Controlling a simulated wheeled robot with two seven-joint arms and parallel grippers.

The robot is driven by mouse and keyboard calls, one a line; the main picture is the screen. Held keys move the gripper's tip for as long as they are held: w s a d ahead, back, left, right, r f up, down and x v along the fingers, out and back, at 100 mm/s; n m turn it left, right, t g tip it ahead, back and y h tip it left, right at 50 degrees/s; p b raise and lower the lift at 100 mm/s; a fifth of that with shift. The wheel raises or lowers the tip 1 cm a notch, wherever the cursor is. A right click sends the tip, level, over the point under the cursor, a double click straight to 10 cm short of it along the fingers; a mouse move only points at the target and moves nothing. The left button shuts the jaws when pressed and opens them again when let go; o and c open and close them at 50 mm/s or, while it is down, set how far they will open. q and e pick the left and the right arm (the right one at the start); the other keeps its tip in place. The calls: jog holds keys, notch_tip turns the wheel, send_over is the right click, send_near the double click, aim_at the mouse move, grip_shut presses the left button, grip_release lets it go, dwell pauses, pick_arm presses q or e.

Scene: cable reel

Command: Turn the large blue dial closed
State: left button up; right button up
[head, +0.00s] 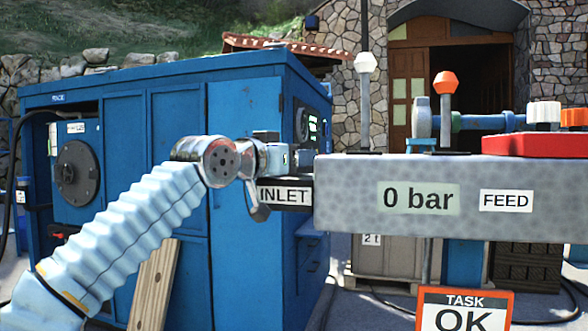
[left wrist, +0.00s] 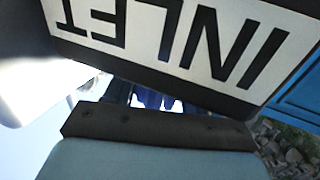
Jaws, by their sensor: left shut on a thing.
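My left arm comes in from the left in the head view. Its gripper (head: 301,160) is at the left end of a grey panel, just above the black-and-white INLET label (head: 284,195). The INLET label (left wrist: 180,35) is upside down and close in the left wrist view. A dark blue ridged part (left wrist: 152,98), which looks like the blue dial, shows below the label there. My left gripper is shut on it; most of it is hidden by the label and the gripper. In the head view the dial is hidden. My right gripper is in neither view.
The grey panel (head: 400,222) reads "0 bar" and FEED. A white-topped lever (head: 366,62), an orange-topped lever (head: 446,83) and a red part (head: 535,146) stand above it. A sign (head: 464,312) below reads "TASK OK". A blue cabinet (head: 245,120) stands behind my left arm.

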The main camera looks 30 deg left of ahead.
pick_arm(q)
jog(key=shift+y, duration=0.3)
jog(key=o, duration=0.9)
jog(key=shift+o, duration=0.2)
